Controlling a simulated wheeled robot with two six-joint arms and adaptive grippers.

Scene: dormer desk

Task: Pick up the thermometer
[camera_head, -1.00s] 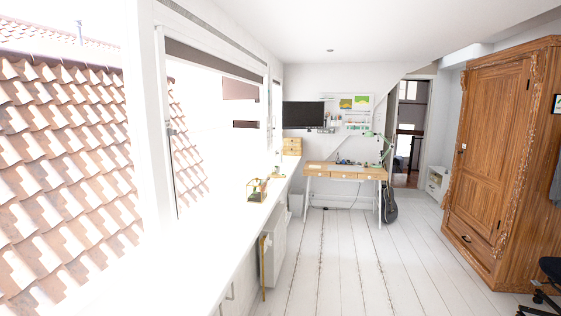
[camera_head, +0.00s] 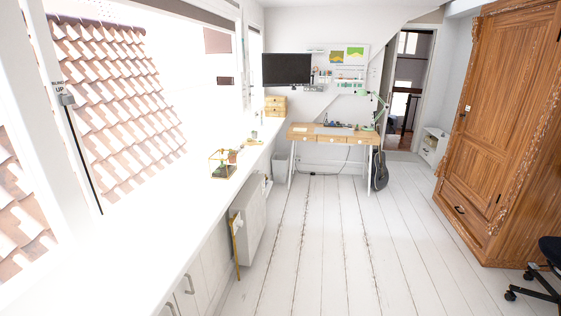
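I cannot make out a thermometer in the head view. Small items on the wooden desk (camera_head: 305,131) at the far end are too small to tell apart. More small items are on the wall panel above the desk, also too small to name. Neither of my grippers is in view.
A long white counter (camera_head: 190,218) runs along the window and bears a brass-framed glass planter (camera_head: 222,162). A radiator (camera_head: 250,213) is below it. A wooden wardrobe (camera_head: 495,130) and a dark chair (camera_head: 545,272) stand right. A guitar (camera_head: 380,171) leans by the desk. The middle floor is clear.

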